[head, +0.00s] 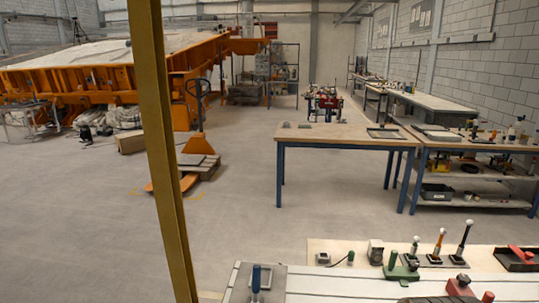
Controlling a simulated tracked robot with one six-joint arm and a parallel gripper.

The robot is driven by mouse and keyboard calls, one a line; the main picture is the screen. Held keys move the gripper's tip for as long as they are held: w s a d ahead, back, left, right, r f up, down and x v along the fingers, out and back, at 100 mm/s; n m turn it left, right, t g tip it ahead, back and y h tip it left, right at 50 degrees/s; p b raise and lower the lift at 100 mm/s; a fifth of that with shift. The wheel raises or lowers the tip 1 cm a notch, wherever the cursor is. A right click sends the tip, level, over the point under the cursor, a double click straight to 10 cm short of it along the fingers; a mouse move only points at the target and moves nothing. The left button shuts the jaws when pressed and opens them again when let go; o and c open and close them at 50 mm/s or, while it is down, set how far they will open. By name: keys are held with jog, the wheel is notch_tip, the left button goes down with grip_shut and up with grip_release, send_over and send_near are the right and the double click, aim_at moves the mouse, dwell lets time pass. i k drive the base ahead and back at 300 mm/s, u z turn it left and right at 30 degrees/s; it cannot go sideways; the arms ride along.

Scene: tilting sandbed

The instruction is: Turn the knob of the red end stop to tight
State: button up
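A red block-shaped piece (461,286) sits on a pale slotted bench top (325,283) at the bottom right of the head view. It looks like the red end stop. A small red rounded piece (488,297) beside it is cut off by the bottom edge; it may be its knob, but I cannot tell. How tight the knob is does not show. My gripper is not in view.
A blue-handled tool (256,279) stands at the bench's left end. A green piece (401,267) and several upright handled tools (463,241) stand behind the red block. A red item lies in a dark tray (518,260) at right. Open floor (240,230) lies beyond.

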aim_at(463, 280)
jog(key=z, duration=0.95)
jog(key=k, duration=1.1)
jog(key=z, duration=0.3)
jog(key=i, duration=0.95)
jog(key=u, duration=0.05)
